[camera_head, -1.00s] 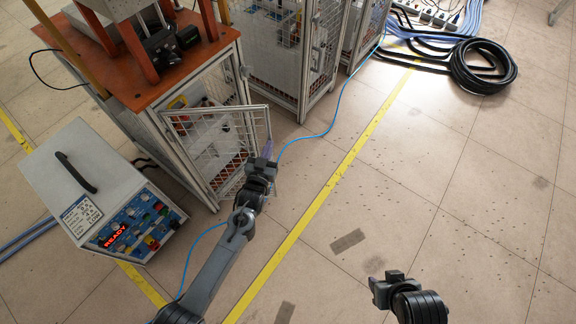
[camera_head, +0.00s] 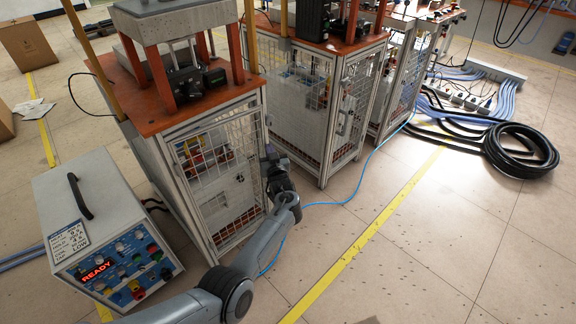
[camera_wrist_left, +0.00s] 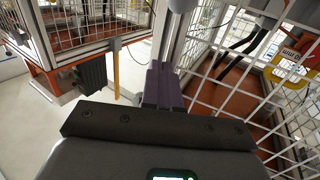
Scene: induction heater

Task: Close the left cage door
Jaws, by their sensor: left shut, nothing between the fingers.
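The left cage door (camera_head: 222,185) is a white wire-mesh panel in a light metal frame, on the front of the left cabinet. It lies almost in line with the cabinet front; I cannot tell whether it is fully flush. My left gripper (camera_head: 268,158) is at the right edge of the door, with its fingers shut and empty. In the left wrist view, its purple-grey fingers (camera_wrist_left: 164,86) point at a metal upright, with white mesh (camera_wrist_left: 235,75) to the right; contact is unclear. My right gripper is out of view.
A grey heater unit with a READY display (camera_head: 105,225) stands left of the cabinet. A second mesh cabinet (camera_head: 345,110) stands to the right. A blue cable (camera_head: 345,200) crosses the floor behind my arm. A black cable coil (camera_head: 520,150) lies far right.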

